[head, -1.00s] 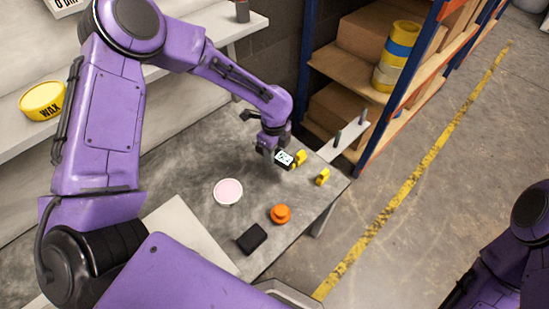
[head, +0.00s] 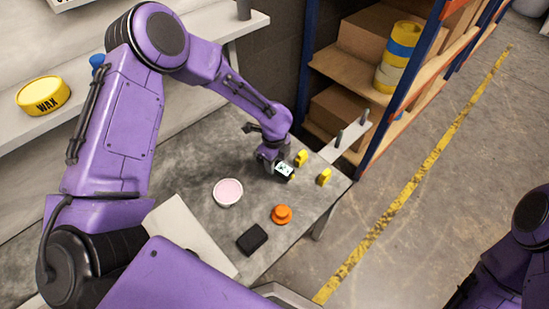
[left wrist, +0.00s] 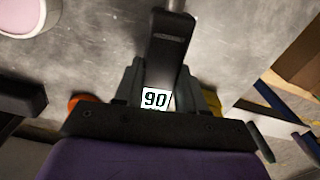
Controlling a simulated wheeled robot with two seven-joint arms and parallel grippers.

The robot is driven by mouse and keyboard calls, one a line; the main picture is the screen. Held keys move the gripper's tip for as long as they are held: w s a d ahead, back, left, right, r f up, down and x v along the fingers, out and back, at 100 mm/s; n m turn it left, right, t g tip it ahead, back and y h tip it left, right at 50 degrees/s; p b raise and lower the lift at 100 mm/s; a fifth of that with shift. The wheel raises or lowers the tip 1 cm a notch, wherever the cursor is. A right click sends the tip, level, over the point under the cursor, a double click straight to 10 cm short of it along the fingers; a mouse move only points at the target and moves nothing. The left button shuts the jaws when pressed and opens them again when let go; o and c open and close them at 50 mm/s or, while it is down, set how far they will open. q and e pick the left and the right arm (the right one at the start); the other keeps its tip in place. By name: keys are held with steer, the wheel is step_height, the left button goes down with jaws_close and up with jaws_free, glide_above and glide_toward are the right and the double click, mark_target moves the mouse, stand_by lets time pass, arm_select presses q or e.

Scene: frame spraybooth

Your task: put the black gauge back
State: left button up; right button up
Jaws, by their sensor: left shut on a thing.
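My left gripper (head: 274,165) is shut on a small black piece with a white printed face, which I take to be the black gauge (head: 284,170). The gauge is at the far right part of the grey table. In the left wrist view its white face reads "90" (left wrist: 155,98) between the fingers; the fingers hide much of its body. Whether it touches the table I cannot tell. Two yellow pieces stand close to its right, one nearer the back (head: 301,158) and one nearer the edge (head: 324,177). My right gripper is out of view.
On the grey table (head: 190,165) are a round pink-topped dish (head: 228,192), an orange knob-like piece (head: 281,214) and a black block (head: 252,239). A yellow wax tin (head: 43,96) sits on the left shelf. A rack with boxes (head: 336,112) stands beyond the table.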

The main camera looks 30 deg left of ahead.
arm_select(q)
steer(key=shift+f, duration=0.45)
steer(key=shift+f+b, duration=0.35)
steer(key=shift+f, duration=0.25)
steer(key=o, duration=1.2)
steer(key=shift+o, duration=0.2)
steer(key=shift+r, duration=0.1)
step_height(320, 180, up, 10)
steer(key=shift+r+p, duration=0.2)
steer(key=shift+p, duration=0.55)
